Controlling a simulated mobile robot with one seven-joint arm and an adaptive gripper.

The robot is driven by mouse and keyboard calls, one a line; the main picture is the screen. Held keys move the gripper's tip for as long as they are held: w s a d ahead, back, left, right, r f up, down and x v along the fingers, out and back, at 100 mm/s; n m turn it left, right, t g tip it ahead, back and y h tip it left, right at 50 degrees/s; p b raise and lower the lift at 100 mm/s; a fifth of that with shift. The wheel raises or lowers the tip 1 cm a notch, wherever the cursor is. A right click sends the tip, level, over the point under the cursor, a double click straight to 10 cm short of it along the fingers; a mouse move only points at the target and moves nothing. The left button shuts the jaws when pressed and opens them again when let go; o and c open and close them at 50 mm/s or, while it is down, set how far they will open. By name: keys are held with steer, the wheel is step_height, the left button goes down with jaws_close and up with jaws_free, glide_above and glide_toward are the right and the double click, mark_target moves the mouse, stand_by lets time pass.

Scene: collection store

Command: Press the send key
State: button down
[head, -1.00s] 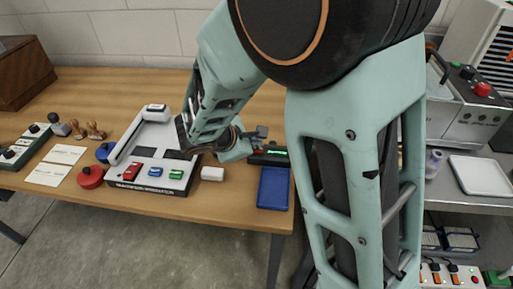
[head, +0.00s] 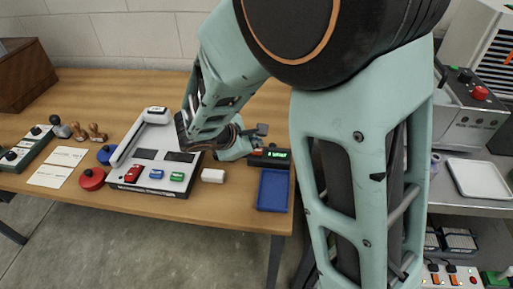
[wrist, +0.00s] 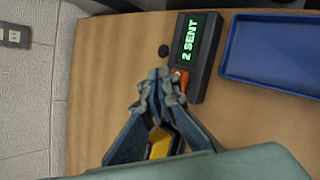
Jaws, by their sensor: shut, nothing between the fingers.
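A small black device (head: 268,158) with a lit green display stands at the table's right part. In the wrist view the device (wrist: 204,75) shows "2 SENT" on its display (wrist: 189,38). An orange-red key (wrist: 181,77) sits at the near end of its face, partly hidden by my fingers. My gripper (wrist: 163,76) is shut and empty, its fingertips beside this key; I cannot tell whether they touch it. In the head view my gripper (head: 261,130) is at the device's back edge.
A blue tray (head: 273,189) lies right in front of the device. A white block (head: 213,175) and a white machine with red, blue and green pieces (head: 155,165) are to the left.

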mark_target(256, 151)
step_height(256, 151, up, 5)
steer(key=p, duration=0.4)
stand_by(1.0)
